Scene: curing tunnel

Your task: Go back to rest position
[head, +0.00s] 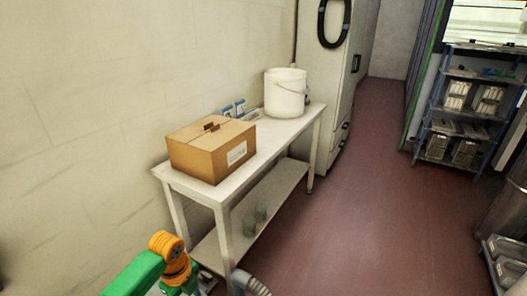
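Part of my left arm, green with an orange joint, comes in at the bottom left, in front of the near end of the white table (166,173). Its grey end runs down to the bottom edge of the picture, and no gripper fingers can be made out. No object is seen in either hand.
On the table stand a cardboard box (195,159), a white bucket (285,95) and small blue-handled items (233,108). Glass jars (249,222) sit on its lower shelf. A tall cabinet (325,85) stands behind. Blue shelving (425,125) is at right. Red floor between is clear.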

